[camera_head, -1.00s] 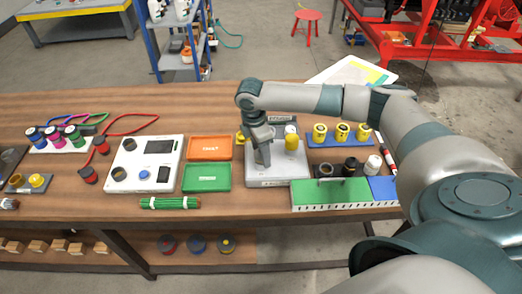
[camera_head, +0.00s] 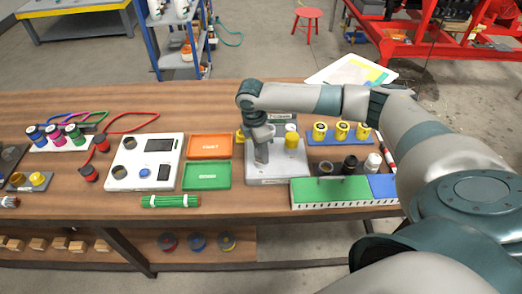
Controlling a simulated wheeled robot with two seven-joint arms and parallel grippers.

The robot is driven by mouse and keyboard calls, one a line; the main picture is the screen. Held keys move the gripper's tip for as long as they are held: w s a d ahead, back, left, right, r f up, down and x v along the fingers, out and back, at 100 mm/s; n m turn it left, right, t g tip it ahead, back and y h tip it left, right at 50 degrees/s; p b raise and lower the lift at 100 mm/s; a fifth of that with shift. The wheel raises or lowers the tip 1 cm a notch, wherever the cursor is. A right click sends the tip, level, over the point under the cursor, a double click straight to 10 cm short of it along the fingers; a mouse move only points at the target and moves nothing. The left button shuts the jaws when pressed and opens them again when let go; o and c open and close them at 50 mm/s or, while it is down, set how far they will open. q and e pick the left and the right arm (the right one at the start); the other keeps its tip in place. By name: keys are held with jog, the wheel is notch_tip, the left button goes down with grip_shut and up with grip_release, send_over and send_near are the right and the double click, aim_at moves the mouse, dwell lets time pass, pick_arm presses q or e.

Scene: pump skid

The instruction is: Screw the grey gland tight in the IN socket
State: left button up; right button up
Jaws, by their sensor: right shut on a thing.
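The pump skid's light grey block (camera_head: 280,177) stands near the middle of the table, with a yellow cylindrical part (camera_head: 291,141) upright on its right side. My right gripper (camera_head: 262,160) points down over the left part of this block. It is shut on the grey gland, which is too small and too covered by the fingers to make out. The IN socket is hidden under the gripper, so I cannot tell how deep the gland sits. My left gripper is out of view.
An orange tray (camera_head: 210,146) and a green tray (camera_head: 206,176) lie left of the block. A blue rack with yellow parts (camera_head: 341,140) stands to the right. A green-topped box (camera_head: 330,190) sits at the front right. A white device panel (camera_head: 145,163) is further left.

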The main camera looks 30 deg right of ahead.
jog(key=shift+r+m+p, duration=0.15)
jog(key=shift+m+p, duration=1.65)
jog(key=shift+p, duration=0.45)
jog(key=shift+m+g+p, duration=0.3)
jog(key=shift+m+p, duration=0.05)
jog(key=shift+m, duration=0.15)
jog(key=shift+m+p, duration=1.2)
jog(key=shift+p, duration=0.25)
jog(key=shift+m+y, duration=0.3)
jog(key=shift+m, duration=0.8)
